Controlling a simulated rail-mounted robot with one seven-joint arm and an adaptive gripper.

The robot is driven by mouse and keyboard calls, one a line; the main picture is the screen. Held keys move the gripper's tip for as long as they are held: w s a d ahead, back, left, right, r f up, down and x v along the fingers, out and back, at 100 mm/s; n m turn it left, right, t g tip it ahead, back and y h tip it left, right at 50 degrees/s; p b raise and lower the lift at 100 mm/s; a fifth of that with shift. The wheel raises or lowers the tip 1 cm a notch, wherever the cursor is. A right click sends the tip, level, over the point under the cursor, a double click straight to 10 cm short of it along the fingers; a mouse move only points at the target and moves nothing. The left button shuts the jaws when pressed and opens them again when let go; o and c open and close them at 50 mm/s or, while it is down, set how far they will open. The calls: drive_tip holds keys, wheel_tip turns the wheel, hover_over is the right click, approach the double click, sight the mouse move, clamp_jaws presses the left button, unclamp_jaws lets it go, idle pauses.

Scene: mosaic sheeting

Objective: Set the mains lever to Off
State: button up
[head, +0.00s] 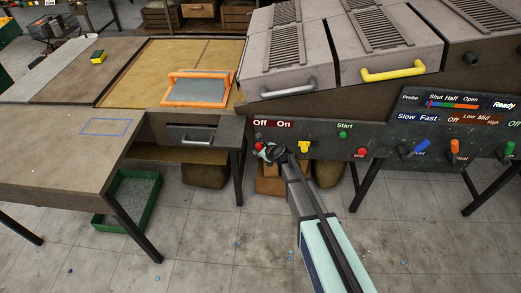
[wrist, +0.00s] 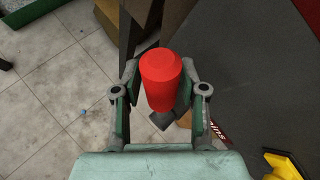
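The mains lever has a red knob (head: 259,147) on the left end of the dark control panel. In the head view, the knob shows below the "Off" word of the red Off/On label (head: 272,123). My gripper (head: 268,153) is at the lever and hides its shaft and pivot. In the wrist view, the red knob (wrist: 162,80) stands between the two fingers of my gripper (wrist: 160,88). The fingers are apart, with a narrow gap visible at the knob's left side. Contact on the right side is unclear. Part of the Mains label (wrist: 216,130) shows at the right.
A yellow control (head: 304,147) sits just right of the lever, also seen in the wrist view (wrist: 284,165). Beyond it are a green Start button (head: 342,135) and a red button (head: 361,152). A grey drawer (head: 190,135) and table leg stand left of the panel.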

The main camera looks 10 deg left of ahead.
idle(0.3)
drive_tip(key=v, duration=1.2)
drive_tip(key=s+d+f+n+g+h, duration=0.2)
drive_tip(key=s+d+f+n+g, duration=0.2)
drive_tip(key=s+f+n, duration=0.45)
drive_tip(key=s+d+f+n+g+h, duration=0.1)
drive_tip(key=s+d+f+n+g, duration=0.4)
drive_tip(key=s+n, duration=0.6)
drive_tip(key=s+d+f+n+g+h, duration=0.1)
drive_tip(key=s+d+f+g, duration=0.1)
drive_tip(key=s, duration=0.9)
drive_tip(key=s+d+f+n+g+h, duration=0.1)
drive_tip(key=s+d+f+n+g, duration=0.1)
drive_tip(key=s+d+f, duration=0.2)
drive_tip(key=s+d+f+n+g+h, duration=0.1)
drive_tip(key=s+d, duration=0.6)
drive_tip(key=s, duration=1.2)
wheel_tip(320, 180, down, 3)
drive_tip(key=shift+s+d+r+g+h, duration=0.1)
drive_tip(key=shift+s+d+g+h, duration=0.3)
drive_tip(key=shift+g, duration=0.3)
